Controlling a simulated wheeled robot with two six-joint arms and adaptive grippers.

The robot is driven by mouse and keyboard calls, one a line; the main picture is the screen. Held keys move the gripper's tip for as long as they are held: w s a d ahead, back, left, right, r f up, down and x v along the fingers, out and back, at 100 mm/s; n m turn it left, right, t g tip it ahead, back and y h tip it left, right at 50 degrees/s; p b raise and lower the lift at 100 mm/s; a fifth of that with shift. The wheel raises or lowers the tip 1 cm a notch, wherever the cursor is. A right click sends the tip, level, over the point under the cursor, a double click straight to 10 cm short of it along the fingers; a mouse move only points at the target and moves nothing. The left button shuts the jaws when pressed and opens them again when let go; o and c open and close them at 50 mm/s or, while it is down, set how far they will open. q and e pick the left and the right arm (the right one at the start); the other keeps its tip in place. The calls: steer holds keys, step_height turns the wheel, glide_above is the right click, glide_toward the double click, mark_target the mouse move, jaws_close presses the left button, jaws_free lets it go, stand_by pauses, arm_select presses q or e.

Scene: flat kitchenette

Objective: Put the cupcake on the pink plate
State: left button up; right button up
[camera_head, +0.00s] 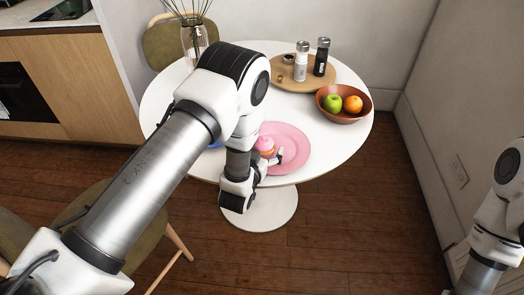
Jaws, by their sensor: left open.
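The pink plate (296,138) lies on the white round table, near its front edge. The cupcake (265,144), with a pink top and an orange lower part, shows over the left part of the plate. It looks upright, and its base is partly hidden. My left gripper (276,157) is open beside the cupcake, low over the plate's front left. One finger shows just right of the cupcake's lower part; the rest is hidden by my wrist. I cannot tell if it touches the cupcake. My right arm is at the right edge, with its gripper out of view.
A blue item (214,143) is mostly hidden behind my left arm. A brown bowl (345,116) with an apple and an orange stands right of the plate. Behind are a wooden tray (290,85) with shakers and a glass vase (194,42). Chairs stand around the table (340,150).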

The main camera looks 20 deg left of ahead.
arm_select(q)
steer(key=shift+s+r, duration=0.1)
steer(key=shift+s, duration=0.2)
steer(key=s+r, duration=0.2)
steer(key=s, duration=0.9)
steer(key=shift+d+r+b, duration=0.15)
steer(key=shift+r+b, duration=0.05)
steer(key=shift+b, duration=0.25)
steer(key=shift+s, duration=0.1)
